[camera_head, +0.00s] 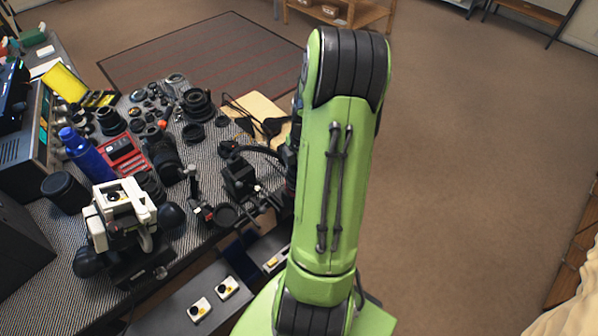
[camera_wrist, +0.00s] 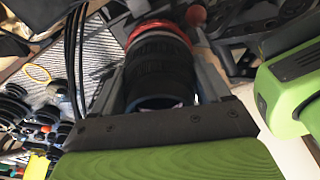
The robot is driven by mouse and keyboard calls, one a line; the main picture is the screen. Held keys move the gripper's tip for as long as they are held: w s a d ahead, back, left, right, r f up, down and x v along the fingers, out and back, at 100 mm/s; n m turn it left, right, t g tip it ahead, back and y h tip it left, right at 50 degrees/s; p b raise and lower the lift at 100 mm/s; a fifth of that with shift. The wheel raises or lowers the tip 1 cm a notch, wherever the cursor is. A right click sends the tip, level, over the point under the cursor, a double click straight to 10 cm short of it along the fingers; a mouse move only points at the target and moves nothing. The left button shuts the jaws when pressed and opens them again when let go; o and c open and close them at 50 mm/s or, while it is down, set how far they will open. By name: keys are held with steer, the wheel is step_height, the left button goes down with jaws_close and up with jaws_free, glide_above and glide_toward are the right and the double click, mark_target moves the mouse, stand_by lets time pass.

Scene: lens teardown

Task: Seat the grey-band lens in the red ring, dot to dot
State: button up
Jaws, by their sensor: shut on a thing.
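In the wrist view a black ribbed lens (camera_wrist: 160,72) is clamped between the two grey fingers of my gripper (camera_wrist: 162,60). No alignment dots can be made out. In the head view my green arm hides the gripper, the held lens and the red ring.
The patterned bench in the head view is crowded with lenses (camera_head: 198,104), a blue bottle (camera_head: 86,152), a red case (camera_head: 122,152) and a white-and-black device (camera_head: 120,212). A black stand (camera_head: 240,178) is close left of my arm. Open carpet (camera_head: 450,180) lies to the right.

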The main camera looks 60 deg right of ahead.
steer(key=shift+f, duration=0.15)
steer(key=o, duration=1.2)
steer(key=shift+o, duration=0.2)
step_height(320, 180, up, 16)
steer(key=d+p, duration=0.1)
steer(key=p, duration=0.2)
steer(key=shift+s+d+f+p, duration=0.15)
steer(key=shift+s+d+p, duration=0.2)
steer(key=shift+s+p, duration=0.1)
